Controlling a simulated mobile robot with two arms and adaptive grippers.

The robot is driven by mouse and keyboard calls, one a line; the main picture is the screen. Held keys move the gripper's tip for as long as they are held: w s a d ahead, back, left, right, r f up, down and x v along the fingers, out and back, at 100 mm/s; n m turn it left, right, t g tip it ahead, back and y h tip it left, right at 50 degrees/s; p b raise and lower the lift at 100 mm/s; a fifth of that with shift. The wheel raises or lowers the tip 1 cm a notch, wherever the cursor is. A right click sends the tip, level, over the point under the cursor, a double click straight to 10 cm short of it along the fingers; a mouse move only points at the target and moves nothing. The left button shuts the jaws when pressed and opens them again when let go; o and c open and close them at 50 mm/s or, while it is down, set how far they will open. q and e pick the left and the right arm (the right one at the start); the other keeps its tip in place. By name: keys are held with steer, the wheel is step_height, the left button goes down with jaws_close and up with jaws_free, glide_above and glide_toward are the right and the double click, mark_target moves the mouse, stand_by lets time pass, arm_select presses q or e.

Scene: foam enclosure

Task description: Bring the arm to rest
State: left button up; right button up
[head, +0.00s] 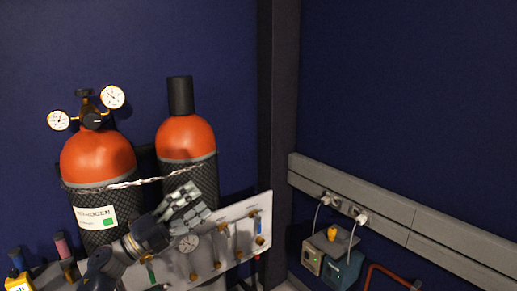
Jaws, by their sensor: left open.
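My left gripper (196,202) shows at the lower middle left of the head view, its arm coming in from the bottom left. Its grey jointed fingers point up and to the right, apart, and I see nothing held between them. In the picture the gripper overlaps the lower part of the right orange-topped cylinder (186,138) and the upper left of a pale valve panel (232,213). I cannot tell how far it is from either. My right gripper is not in view.
A second cylinder (97,158), labelled nitrogen, carries two gauges on top; a chain runs across both cylinders. Small boxes (342,267) are plugged into a grey wall rail (390,222) at right. A dark post (279,100) stands between blue walls.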

arm_select(q)
steer(key=w+a+r+n+t+y, duration=0.3)
steer(key=w+a+n+t+y, duration=0.3)
steer(key=a+n+t+y, duration=0.6)
steer(key=w+a+f+n+g+y, duration=0.5)
steer(key=a+f+n+y, duration=0.25)
steer(key=n, duration=0.85)
steer(key=s+d+f+n+g, duration=0.1)
steer(key=s+f+g, duration=0.3)
steer(key=f, duration=1.4)
steer(key=s+d+f+g, duration=0.15)
steer(key=s+f, duration=0.45)
steer(key=f, duration=1.1)
steer(key=s+d+f+g, duration=0.2)
steer(key=s+f+g, duration=0.2)
steer(key=s+f, duration=0.95)
steer(key=s+d+f+g, duration=0.2)
steer(key=s+f+g, duration=0.1)
steer(key=s+f, duration=1.05)
steer(key=s+d+f+g, duration=0.1)
steer(key=s+f+g, duration=0.1)
steer(key=s, duration=0.9)
steer(key=s+d+f+g, duration=0.2)
steer(key=s+f, duration=0.2)
steer(key=s, duration=0.6)
steer(key=s+d+f+g+h, duration=0.1)
steer(key=s+d+f+g, duration=0.1)
steer(key=s, duration=0.9)
steer(key=shift+s+f+n, duration=0.3)
steer(key=shift+f, duration=0.55)
